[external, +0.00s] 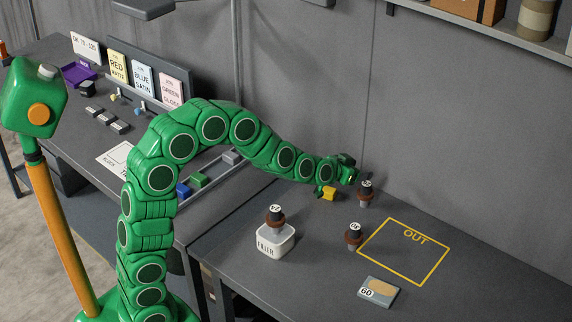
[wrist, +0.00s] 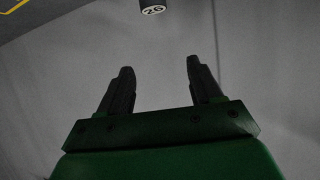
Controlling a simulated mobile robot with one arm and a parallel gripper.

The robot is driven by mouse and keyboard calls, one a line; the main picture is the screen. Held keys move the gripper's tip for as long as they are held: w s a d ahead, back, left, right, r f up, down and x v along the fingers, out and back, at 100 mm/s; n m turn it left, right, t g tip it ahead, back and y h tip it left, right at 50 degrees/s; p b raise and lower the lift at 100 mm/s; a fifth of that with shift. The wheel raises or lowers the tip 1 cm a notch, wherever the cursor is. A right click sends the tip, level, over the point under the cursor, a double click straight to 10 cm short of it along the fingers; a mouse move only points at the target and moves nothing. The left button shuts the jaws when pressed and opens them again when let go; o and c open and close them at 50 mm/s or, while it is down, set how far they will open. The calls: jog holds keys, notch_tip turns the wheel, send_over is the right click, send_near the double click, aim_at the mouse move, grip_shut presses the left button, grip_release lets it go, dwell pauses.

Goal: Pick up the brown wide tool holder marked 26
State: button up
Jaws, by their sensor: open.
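The brown wide tool holder marked 26 (external: 365,191) stands upright on the table near the grey wall, with a dark top. Its number shows at the top edge of the wrist view (wrist: 153,9), where most of the holder is cut off. My gripper (external: 351,174) is just left of the holder in the external view. In the wrist view my gripper (wrist: 160,67) has its two dark fingers apart with nothing between them. The holder appears beyond the fingertips; I see no contact.
A similar brown holder (external: 354,236) stands nearer the camera. Another (external: 275,217) is in a white FILLER container (external: 275,243). A grey 60 pad (external: 379,292) lies near the empty yellow OUT outline (external: 436,264). The wall is close behind.

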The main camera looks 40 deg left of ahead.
aim_at(365, 184)
notch_tip(365, 184, down, 7)
jog(key=shift+r, duration=0.15)
jog(key=shift+x, duration=3.9)
jog(key=shift+r, duration=0.15)
grip_shut()
